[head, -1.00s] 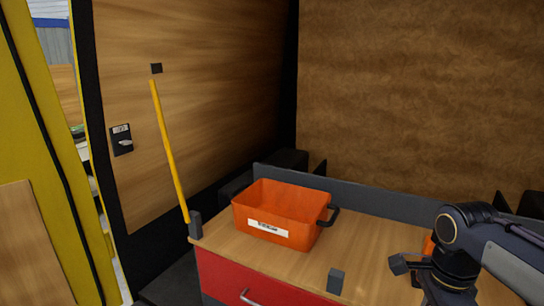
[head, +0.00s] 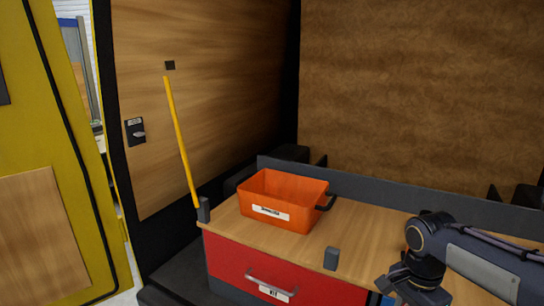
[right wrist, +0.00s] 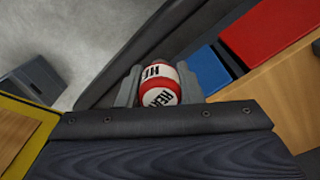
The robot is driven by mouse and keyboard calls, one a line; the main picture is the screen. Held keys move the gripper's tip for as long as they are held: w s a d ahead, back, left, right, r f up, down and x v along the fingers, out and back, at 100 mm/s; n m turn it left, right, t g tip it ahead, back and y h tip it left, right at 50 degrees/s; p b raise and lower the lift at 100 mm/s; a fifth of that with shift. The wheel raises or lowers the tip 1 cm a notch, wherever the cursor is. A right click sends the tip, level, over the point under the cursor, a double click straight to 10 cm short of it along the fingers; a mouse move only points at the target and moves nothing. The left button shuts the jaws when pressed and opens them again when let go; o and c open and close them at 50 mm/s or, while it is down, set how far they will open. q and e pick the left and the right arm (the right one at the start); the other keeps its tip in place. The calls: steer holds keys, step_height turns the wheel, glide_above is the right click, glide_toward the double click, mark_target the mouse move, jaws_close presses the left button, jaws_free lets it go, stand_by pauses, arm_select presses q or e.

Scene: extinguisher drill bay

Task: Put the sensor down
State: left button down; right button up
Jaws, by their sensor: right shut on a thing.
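The sensor (right wrist: 159,88) is a rounded red and white thing with dark lettering starting "HE". In the right wrist view it sits between the two grey fingers of my right gripper (right wrist: 158,84), which is shut on it. In the head view my right gripper (head: 398,292) is low at the bottom right, by the front edge of the wooden counter (head: 365,240). The sensor cannot be made out there. Pale floor (right wrist: 100,40) shows beyond the fingers in the wrist view. My left gripper is not in view.
An orange bin (head: 285,198) with a white label stands on the counter. A small dark grey block (head: 331,259) is near the front edge. Below are a red drawer (head: 235,265) and a blue panel (right wrist: 207,70). A yellow pole (head: 180,140) stands left. The counter's middle is clear.

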steer(key=w+a+f+n, duration=0.3)
steer(key=w+f+n, duration=0.1)
steer(key=f+n, duration=0.25)
steer(key=w+a+f+n, duration=0.4)
steer(key=f+n, duration=0.2)
steer(key=f, duration=0.1)
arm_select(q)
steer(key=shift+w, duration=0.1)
arm_select(e)
steer(key=s+f, duration=0.4)
steer(key=f, duration=0.2)
steer(key=shift+a+n, duration=0.2)
steer(key=shift+n, duration=0.25)
